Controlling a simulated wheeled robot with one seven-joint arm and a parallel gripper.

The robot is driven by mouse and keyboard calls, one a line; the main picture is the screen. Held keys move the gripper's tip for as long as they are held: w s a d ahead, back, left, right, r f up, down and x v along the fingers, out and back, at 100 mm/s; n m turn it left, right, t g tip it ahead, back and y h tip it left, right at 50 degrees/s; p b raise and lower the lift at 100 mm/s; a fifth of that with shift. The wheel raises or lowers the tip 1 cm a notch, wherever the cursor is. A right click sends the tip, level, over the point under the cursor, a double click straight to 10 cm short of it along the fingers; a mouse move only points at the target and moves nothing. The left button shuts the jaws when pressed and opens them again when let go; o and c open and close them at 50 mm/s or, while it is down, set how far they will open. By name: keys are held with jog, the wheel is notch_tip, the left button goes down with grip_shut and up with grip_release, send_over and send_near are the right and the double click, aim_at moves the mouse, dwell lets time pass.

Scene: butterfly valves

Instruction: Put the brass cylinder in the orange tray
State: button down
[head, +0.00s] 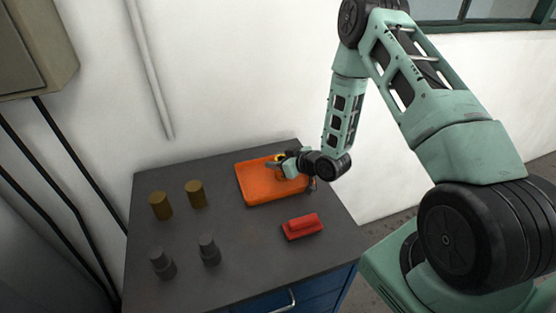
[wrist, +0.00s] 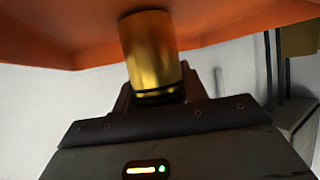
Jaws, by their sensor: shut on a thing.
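My gripper (head: 279,166) is over the orange tray (head: 257,192) in the head view. It is shut on a shiny brass cylinder (wrist: 152,48), which shows clearly in the wrist view, pointing out from the jaws. In the head view only a small yellow bit of the cylinder shows beside the jaws. The orange tray also fills the top of the wrist view (wrist: 55,35), behind the cylinder. I cannot tell whether the cylinder touches the tray's floor. The tray's far right part is hidden by my gripper and wrist.
Two dull brownish-gold cylinders (head: 160,206) (head: 196,193) stand left of the tray on the dark tabletop (head: 240,265). Two dark grey stepped pieces (head: 162,262) (head: 209,250) stand nearer the front. A red block-like object (head: 302,227) lies in front of the tray. White wall is behind.

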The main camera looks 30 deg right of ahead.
jog(key=c, duration=0.8)
grip_release()
jog(key=shift+f, duration=0.1)
jog(key=shift+o, duration=0.2)
